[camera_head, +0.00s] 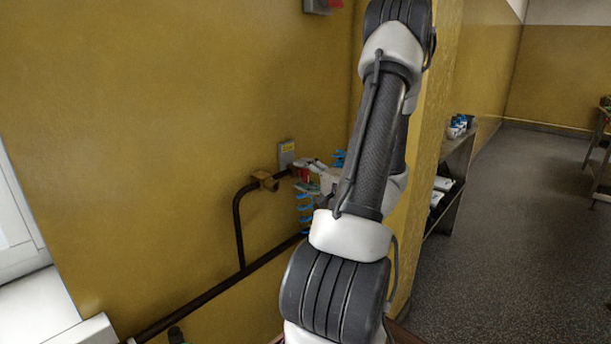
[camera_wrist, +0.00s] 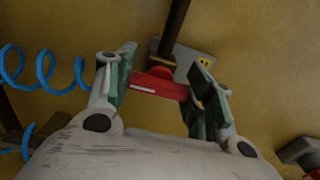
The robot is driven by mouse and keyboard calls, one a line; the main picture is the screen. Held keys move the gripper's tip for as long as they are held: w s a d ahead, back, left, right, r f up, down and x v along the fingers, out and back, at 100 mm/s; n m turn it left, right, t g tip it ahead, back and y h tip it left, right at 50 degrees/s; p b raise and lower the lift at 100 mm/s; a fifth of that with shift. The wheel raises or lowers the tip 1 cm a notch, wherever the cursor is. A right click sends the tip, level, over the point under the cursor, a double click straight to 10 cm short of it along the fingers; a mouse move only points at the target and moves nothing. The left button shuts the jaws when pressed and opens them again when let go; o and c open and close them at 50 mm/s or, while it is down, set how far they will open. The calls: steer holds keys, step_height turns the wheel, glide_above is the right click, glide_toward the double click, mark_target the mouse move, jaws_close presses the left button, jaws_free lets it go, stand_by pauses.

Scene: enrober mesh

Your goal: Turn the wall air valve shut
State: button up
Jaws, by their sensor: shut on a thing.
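The wall air valve's red handle (camera_wrist: 158,87) lies between my two fingers in the wrist view, running crosswise from one pad to the other. My gripper (camera_wrist: 165,70) is shut on it. In the head view my gripper (camera_head: 312,167) is at the wall, and a bit of the red handle (camera_head: 304,175) shows beside it. The brass fitting (camera_head: 268,181) sits on the dark pipe just left of the handle. My gripper and arm hide part of the valve in the head view.
A dark pipe (camera_head: 239,225) runs down the yellow wall to a sloping pipe. A blue coiled hose (camera_head: 305,212) hangs below the valve. A grey plate (camera_head: 286,153) with a yellow label is above it. A shelf (camera_head: 455,175) stands right, beyond the wall corner.

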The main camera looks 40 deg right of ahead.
steer(key=o, duration=1)
steer(key=shift+o, duration=0.2)
steer(key=s, duration=1.2)
steer(key=shift+d, duration=0.45)
